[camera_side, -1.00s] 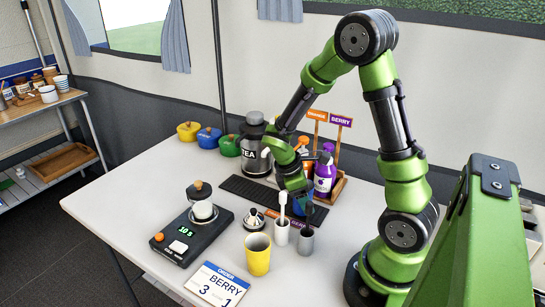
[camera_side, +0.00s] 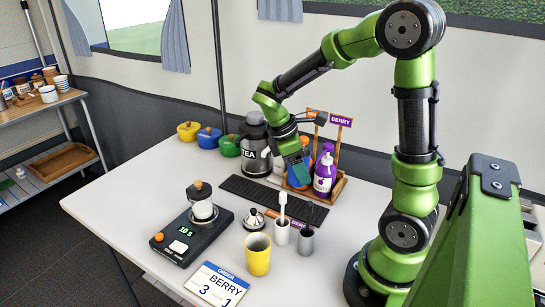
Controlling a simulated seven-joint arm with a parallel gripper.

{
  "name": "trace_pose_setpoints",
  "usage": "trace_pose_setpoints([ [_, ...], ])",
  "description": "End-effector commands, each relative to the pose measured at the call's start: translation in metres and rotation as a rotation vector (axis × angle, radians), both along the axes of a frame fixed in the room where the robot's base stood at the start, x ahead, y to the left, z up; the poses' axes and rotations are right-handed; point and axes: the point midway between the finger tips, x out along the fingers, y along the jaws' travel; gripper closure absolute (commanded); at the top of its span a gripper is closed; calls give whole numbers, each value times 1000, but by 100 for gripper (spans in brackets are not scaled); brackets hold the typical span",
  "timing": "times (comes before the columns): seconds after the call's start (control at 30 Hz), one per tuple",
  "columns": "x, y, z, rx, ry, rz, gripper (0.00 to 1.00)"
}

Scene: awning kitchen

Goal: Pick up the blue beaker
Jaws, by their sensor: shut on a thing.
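The blue beaker (camera_side: 299,176) is in the grip of my gripper (camera_side: 296,159), above the back part of the white table. It is small in the picture and partly hidden by the fingers. My gripper is shut on it and points down. The beaker appears in front of the wooden bottle stand, just left of the purple bottle (camera_side: 324,177). I cannot tell its exact height or whether it touches the stand.
The TEA dispenser (camera_side: 255,150) stands left of my gripper. A dark grate (camera_side: 262,198) lies in front. Nearer are a yellow cup (camera_side: 257,255), a white cup (camera_side: 281,233), a grey cup (camera_side: 306,241), a scale (camera_side: 190,238) and an order card (camera_side: 217,284).

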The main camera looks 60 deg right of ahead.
Motion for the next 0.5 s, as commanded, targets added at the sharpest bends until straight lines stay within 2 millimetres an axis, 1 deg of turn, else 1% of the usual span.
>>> trace_pose_setpoints([
  [0.03,0,0,5,0,-2,0,74],
  [0.2,0,0,19,0,-1,0,74],
  [0.5,0,0,34,0,-1,-1,74],
])
